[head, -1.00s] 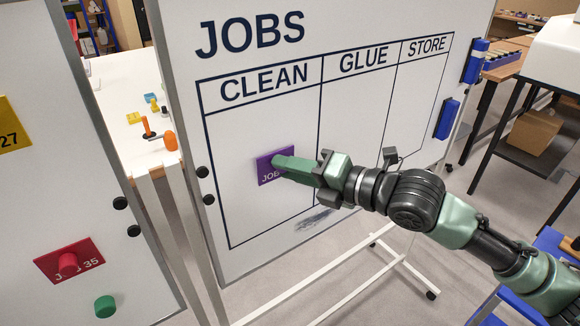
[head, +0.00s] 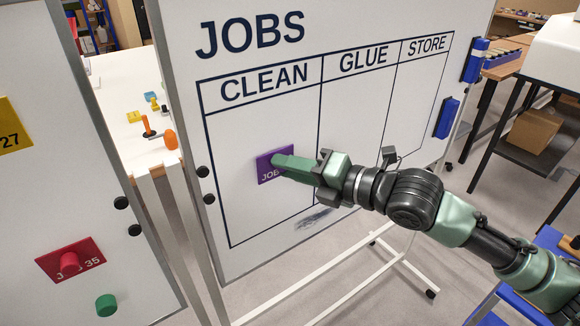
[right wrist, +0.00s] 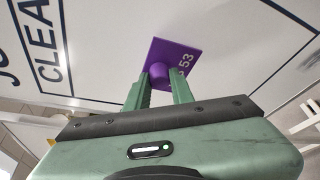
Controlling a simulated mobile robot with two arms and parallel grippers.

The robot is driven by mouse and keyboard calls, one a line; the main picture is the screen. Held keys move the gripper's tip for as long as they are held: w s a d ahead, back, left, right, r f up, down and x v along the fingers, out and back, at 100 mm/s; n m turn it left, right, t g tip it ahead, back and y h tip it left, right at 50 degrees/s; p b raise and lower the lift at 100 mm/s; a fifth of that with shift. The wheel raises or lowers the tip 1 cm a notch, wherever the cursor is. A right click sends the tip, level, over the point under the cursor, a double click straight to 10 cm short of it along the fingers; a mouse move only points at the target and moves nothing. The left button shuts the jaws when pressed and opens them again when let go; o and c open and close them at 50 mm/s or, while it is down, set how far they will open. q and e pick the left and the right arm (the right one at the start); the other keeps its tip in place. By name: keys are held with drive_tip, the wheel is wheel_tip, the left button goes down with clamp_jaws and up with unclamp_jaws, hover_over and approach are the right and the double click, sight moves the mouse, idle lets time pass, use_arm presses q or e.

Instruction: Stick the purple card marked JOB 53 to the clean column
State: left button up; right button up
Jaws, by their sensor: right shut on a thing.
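The purple card (head: 264,165) is at the board in the CLEAN column of the JOBS whiteboard (head: 230,222). In the head view only "JO" of its lettering shows; the rest is behind my right gripper (head: 279,163). In the right wrist view the purple card (right wrist: 182,52) shows "53" and a round purple knob (right wrist: 160,73). My right gripper (right wrist: 160,82) is shut on that knob, one finger on each side. The card looks flat against the board, though I cannot tell if it touches. My left gripper is not in view.
A second board (head: 60,190) at the left bears a red card (head: 85,262) marked 35, a yellow card (head: 12,125) marked 27 and a green magnet (head: 106,305). Blue holders (head: 447,117) sit on the JOBS board's right edge. A dark smudge (head: 310,219) lies below the card.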

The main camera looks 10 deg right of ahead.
drive_tip(key=shift+w+a+r+p, duration=0.1)
drive_tip(key=shift+w+a+p, duration=0.2)
drive_tip(key=shift+w, duration=0.35)
idle(0.4)
drive_tip(key=o, duration=1)
drive_tip(key=shift+d, duration=0.1)
drive_tip(key=s+d+b, duration=0.1)
drive_tip(key=s+d, duration=0.1)
drive_tip(key=s, duration=0.4)
drive_tip(key=shift+s+d, duration=0.25)
drive_tip(key=shift+d, duration=0.05)
